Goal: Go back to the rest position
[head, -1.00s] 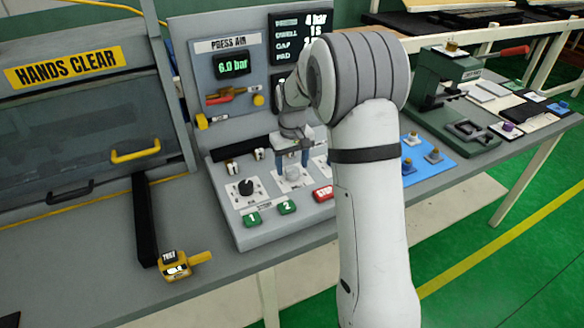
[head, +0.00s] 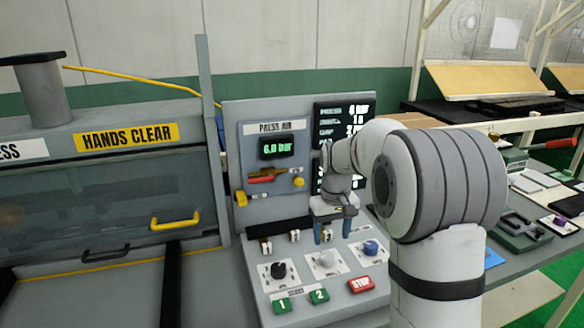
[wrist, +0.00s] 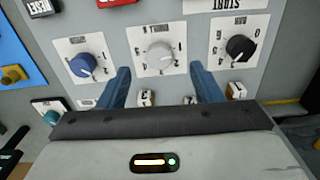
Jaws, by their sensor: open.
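My gripper (head: 332,229) is raised in front of the press control panel, above the row of knobs. Its two blue fingers are apart with nothing between them in the head view. In the wrist view my gripper (wrist: 160,82) is also open and empty, its fingers to either side of the white knob (wrist: 159,52) in the picture. The blue knob (wrist: 87,66) and the black knob (wrist: 240,48) lie to the left and right of it. The same white knob (head: 326,259) shows below the gripper in the head view. My arm hides part of the display.
A press air panel (head: 276,127) reading 6.0 bar stands behind the gripper. Green buttons and a red STOP button (head: 361,284) are at the console's front. At left is a guard with a yellow handle (head: 175,221). A green fixture (head: 520,232) stands at right.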

